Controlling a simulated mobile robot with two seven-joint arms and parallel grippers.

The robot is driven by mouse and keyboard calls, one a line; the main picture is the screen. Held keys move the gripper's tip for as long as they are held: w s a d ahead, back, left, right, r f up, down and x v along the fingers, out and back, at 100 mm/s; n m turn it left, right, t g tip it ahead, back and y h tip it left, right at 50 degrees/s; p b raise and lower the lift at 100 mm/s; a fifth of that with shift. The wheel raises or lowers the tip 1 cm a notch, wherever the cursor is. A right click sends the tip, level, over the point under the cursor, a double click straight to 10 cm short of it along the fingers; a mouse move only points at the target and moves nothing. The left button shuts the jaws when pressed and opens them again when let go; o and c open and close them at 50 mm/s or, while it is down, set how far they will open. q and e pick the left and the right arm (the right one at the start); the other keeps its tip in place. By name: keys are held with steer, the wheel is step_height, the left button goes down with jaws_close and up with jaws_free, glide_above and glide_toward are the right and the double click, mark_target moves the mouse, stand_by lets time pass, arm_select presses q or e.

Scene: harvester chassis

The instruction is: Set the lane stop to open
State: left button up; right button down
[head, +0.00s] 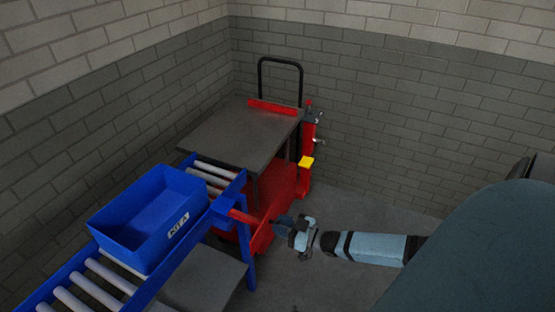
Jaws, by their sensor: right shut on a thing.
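The lane stop appears to be the red bar (243,216) at the side of the blue roller lane's far end. It sticks out to the right, away from the lane. My right gripper (277,224) comes in from the right and is shut at the bar's outer end. The fingers hide the point of contact. A blue bin (150,216) marked "KIT A" sits upright on the rollers, short of the lane's far end. My left gripper is not in view.
A cart with a dark grey top (235,133), red lower panels and a black handle stands at the lane's far end. Rollers (212,172) between bin and cart are bare. Brick walls close off the back and left.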

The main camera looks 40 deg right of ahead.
steer(key=c, duration=0.9)
jaws_free()
steer(key=shift+c, duration=0.2)
steer(key=v, duration=1.3)
steer(key=shift+s+d+b, duration=0.2)
steer(key=shift+s+b, duration=0.15)
steer(key=shift+b, duration=0.05)
